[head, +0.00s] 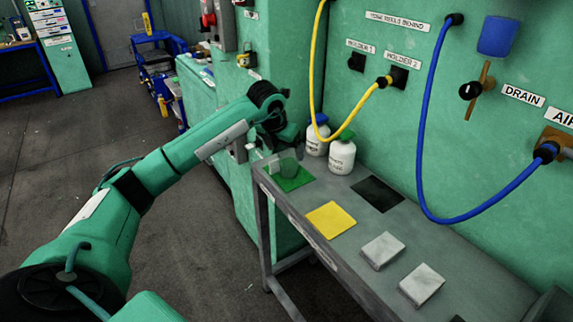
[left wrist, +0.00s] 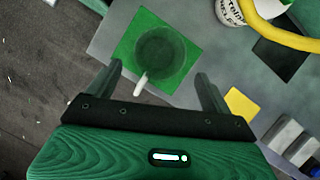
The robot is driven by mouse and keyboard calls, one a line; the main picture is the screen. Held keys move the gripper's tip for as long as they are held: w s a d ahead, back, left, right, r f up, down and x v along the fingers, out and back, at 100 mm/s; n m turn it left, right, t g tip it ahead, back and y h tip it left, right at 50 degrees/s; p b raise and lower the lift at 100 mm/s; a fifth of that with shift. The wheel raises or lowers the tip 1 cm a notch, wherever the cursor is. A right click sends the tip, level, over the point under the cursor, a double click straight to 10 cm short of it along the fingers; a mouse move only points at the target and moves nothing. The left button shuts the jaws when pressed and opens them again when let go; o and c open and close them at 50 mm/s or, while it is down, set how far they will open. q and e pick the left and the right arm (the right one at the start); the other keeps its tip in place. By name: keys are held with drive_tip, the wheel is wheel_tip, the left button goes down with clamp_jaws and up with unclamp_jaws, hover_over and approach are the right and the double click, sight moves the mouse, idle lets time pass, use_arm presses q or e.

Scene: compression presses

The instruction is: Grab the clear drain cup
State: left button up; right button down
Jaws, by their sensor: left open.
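The clear drain cup (head: 287,168) stands on a green square mat (head: 297,184) at the far left end of the grey bench. In the left wrist view the cup (left wrist: 160,54) looks round and see-through, with a pale handle pointing toward my gripper. My left gripper (head: 284,138) is by the cup in the head view, its fingers hard to make out there. In the left wrist view my left gripper (left wrist: 158,82) is open and empty. Its fingers are spread to either side of the handle, with the cup just ahead of them. My right gripper is not in view.
Two white bottles (head: 341,157) with blue and green caps stand behind the mat. A yellow mat (head: 330,220), a black mat (head: 377,194) and two pale blocks (head: 382,251) lie along the bench (head: 450,262). Yellow (head: 318,60) and blue (head: 420,150) hoses hang from the green wall.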

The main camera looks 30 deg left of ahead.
sight(284, 165)
use_arm(q)
drive_tip(key=shift+w+f, duration=0.15)
drive_tip(key=shift+f, duration=0.3)
drive_tip(key=x, duration=0.5)
drive_tip(key=shift+w+a+r+p, duration=0.1)
drive_tip(key=shift+w+p, duration=0.2)
drive_tip(key=shift+p, duration=0.1)
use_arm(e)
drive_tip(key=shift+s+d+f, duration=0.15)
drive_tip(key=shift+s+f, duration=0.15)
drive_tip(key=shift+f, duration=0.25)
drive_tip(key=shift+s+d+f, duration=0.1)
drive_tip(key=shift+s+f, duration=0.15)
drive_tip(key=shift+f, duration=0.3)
use_arm(q)
drive_tip(key=shift+c, duration=0.4)
drive_tip(key=c, duration=1)
